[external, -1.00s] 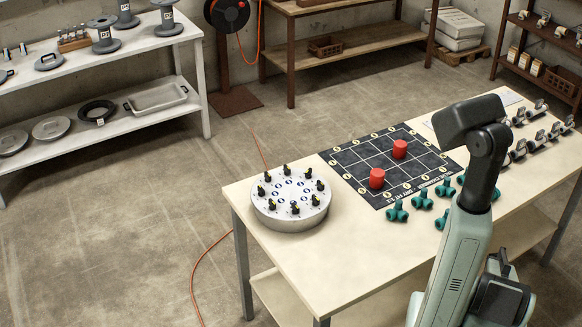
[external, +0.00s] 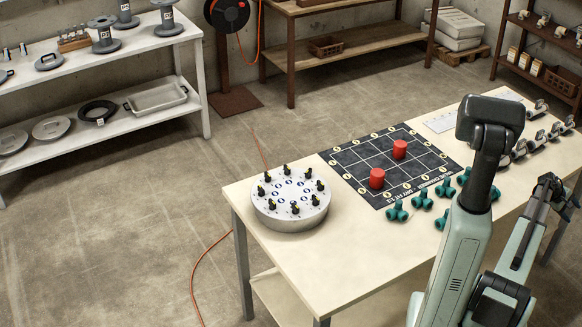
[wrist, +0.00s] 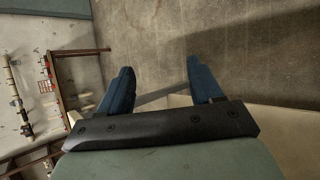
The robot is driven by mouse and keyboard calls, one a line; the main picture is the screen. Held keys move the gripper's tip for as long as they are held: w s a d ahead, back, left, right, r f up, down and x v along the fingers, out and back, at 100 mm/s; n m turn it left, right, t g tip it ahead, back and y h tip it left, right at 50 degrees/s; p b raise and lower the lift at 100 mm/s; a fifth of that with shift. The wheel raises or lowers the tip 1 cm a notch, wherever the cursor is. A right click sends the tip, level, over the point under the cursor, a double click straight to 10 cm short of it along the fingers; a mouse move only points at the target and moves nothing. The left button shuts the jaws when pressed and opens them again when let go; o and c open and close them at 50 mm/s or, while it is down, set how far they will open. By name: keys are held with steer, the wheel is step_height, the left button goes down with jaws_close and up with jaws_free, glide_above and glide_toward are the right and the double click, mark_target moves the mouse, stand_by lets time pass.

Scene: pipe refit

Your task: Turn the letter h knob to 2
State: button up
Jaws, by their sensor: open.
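A round silver dial unit (external: 290,207) sits on the near left part of the table in the external view. Several black knobs with yellow marks stand in a ring on its top, with blue round marks inside the ring. The letters are too small to read, so I cannot tell which knob is h or its setting. My gripper (external: 556,187) is at the right edge of the external view, far from the dial unit. In the wrist view its two blue fingers (wrist: 158,90) are apart with nothing between them.
Several green pipe fittings (external: 397,212) lie in front of the mat. Grey fittings (external: 537,140) line the table's right side. The table (external: 320,268) is bare at its near left.

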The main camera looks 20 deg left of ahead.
steer(key=w+a+r+t+h, duration=0.1)
steer(key=w+a+r, duration=0.25)
steer(key=r, duration=0.65)
steer(key=w+a+r, duration=0.2)
steer(key=a+r, duration=0.2)
steer(key=r, duration=0.6)
steer(key=w+a+r+n+t+y, duration=0.2)
steer(key=a+n+y, duration=0.35)
steer(key=a, duration=3.35)
steer(key=s+a+r+n+y, duration=0.1)
steer(key=s+a+n, duration=0.15)
steer(key=a, duration=0.65)
steer(key=s+a+r+n+y, duration=0.1)
steer(key=s+a, duration=0.2)
steer(key=a, duration=0.5)
step_height(320, 180, up, 4)
steer(key=n+g+y, duration=0.3)
steer(key=n+g, duration=0.1)
steer(key=n, duration=0.6)
glide_above(316, 197)
step_height(316, 197, down, 13)
steer(key=shift+s+r, duration=0.1)
steer(key=shift+r, duration=0.05)
